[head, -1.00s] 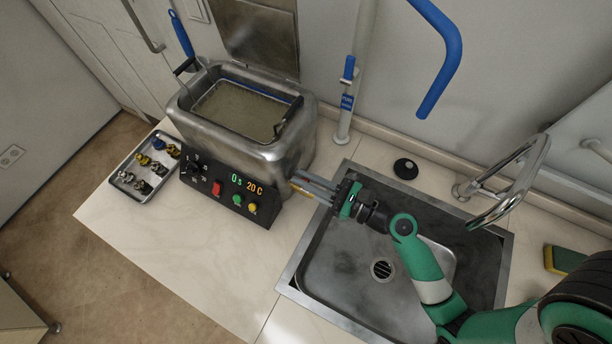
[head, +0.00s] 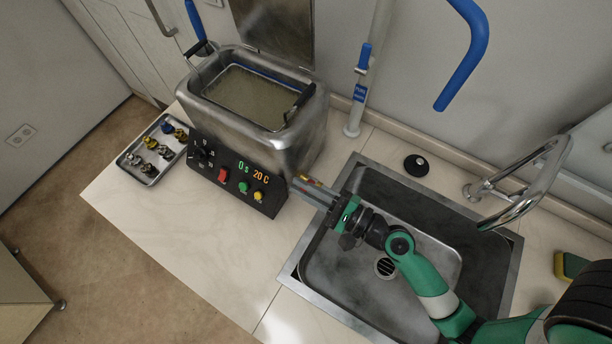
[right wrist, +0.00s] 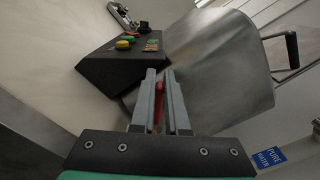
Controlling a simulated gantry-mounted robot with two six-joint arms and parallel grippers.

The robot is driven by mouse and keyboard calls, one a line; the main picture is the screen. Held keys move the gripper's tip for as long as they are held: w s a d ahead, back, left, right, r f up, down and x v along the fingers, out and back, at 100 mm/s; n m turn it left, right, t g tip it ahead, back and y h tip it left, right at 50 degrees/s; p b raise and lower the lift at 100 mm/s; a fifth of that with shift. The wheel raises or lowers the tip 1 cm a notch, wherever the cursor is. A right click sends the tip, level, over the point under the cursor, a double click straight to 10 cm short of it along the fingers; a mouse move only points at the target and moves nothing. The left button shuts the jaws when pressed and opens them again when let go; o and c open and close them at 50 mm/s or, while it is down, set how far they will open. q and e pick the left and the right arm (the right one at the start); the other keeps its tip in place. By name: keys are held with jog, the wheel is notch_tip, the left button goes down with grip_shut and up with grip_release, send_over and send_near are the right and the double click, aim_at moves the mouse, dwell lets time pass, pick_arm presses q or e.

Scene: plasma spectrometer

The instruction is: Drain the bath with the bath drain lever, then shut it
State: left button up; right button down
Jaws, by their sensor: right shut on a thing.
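The bath (head: 310,125) is a steel tank with a black control panel reading 0 s and 20 C. It holds a basket, and murky yellowish contents show inside. The red bath drain lever (head: 315,182) is low on its right side, by a small brass fitting (head: 303,178). My right gripper (head: 298,186) reaches from the right over the sink edge to the lever. In the right wrist view, the red lever (right wrist: 158,103) lies between its grey fingers (right wrist: 160,100), which are shut on it. Any flow from the drain cannot be made out. My left gripper is not in view.
The steel sink (head: 325,265) lies under my right arm, with a chrome faucet (head: 530,190) behind it. A tray of small parts (head: 140,173) is left of the bath. A pipe with a blue lever (head: 363,57) stands behind. The counter in front is clear.

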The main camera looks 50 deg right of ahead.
jog(key=shift+a+f+n, duration=0.25)
jog(key=shift+f+n, duration=0.15)
jog(key=shift+n, duration=0.5)
jog(key=c, duration=0.9)
grip_release()
